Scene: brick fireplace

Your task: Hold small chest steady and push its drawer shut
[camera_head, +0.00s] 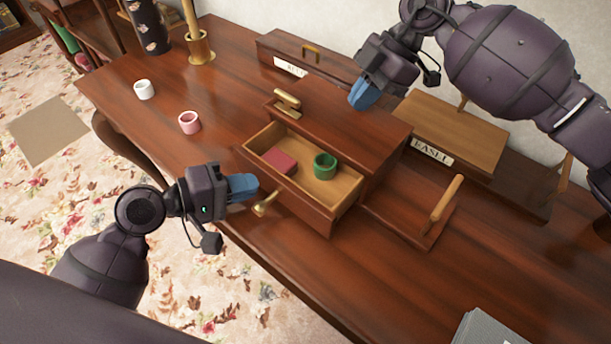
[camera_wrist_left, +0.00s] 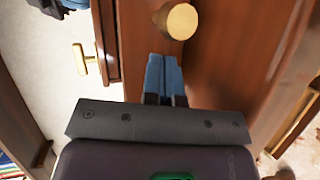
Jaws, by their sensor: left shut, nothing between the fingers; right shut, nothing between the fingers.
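The small wooden chest (camera_head: 345,128) stands on the desk in the head view. Its drawer (camera_head: 318,213) is pulled open toward the lower left and holds a dark red block (camera_head: 279,162) and a green ring-shaped piece (camera_head: 325,166). The drawer's brass knob (camera_head: 265,206) also shows large in the left wrist view (camera_wrist_left: 178,21). My left gripper (camera_head: 252,186) is shut and empty, close to the drawer front beside the knob; I cannot tell whether it touches. My right gripper (camera_head: 361,97) is shut and empty at the chest top's back edge; contact is unclear.
A wooden stand labelled EASEL (camera_head: 455,135) is right of the chest. A wooden box (camera_head: 308,53) is behind it. Grey papers (camera_head: 487,328) lie at lower right.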

